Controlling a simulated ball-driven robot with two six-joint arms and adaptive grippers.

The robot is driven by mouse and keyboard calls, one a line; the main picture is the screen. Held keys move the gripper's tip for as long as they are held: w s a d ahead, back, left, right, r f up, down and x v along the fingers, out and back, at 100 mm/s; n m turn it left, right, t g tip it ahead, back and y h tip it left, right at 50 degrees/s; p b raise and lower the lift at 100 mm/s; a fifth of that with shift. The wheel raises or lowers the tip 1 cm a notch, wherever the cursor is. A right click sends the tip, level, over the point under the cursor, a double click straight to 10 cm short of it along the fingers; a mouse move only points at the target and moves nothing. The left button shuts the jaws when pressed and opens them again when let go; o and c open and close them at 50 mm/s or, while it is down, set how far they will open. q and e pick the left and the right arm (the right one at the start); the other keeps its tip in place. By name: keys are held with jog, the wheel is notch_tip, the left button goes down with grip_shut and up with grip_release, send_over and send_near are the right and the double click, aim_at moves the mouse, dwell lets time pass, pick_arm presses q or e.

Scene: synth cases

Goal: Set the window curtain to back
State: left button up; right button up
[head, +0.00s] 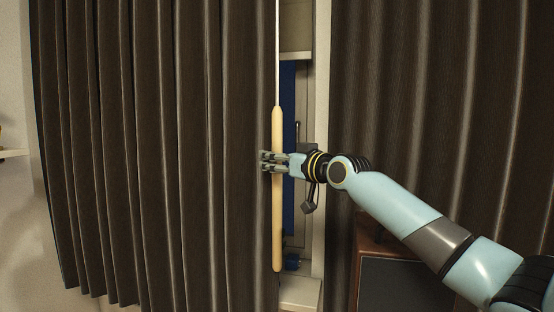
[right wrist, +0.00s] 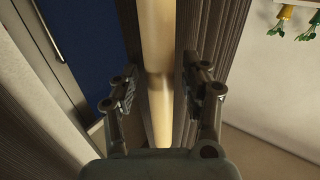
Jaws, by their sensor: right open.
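A dark brown curtain hangs in two panels, a left panel (head: 150,150) and a right panel (head: 440,90), with a narrow gap between them. A pale wooden wand (head: 277,225) hangs upright on a thin rod at the left panel's inner edge. My right gripper (head: 266,161) is at the wand's middle height, with its fingers reaching past it. In the right wrist view, the open fingers (right wrist: 162,88) stand on either side of the wand (right wrist: 158,45). Contact with the wand cannot be told. My left gripper is not in view.
Behind the gap are a pale frame (head: 321,200) and something blue (head: 289,150). A brown wooden cabinet with a dark front (head: 400,283) stands below the right panel, under my right arm. A pale shelf (head: 12,154) juts from the wall at far left.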

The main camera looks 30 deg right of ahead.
grip_shut()
jog(key=shift+f, duration=0.1)
dwell(0.4)
jog(key=shift+d+f, duration=0.1)
jog(key=shift+d, duration=0.05)
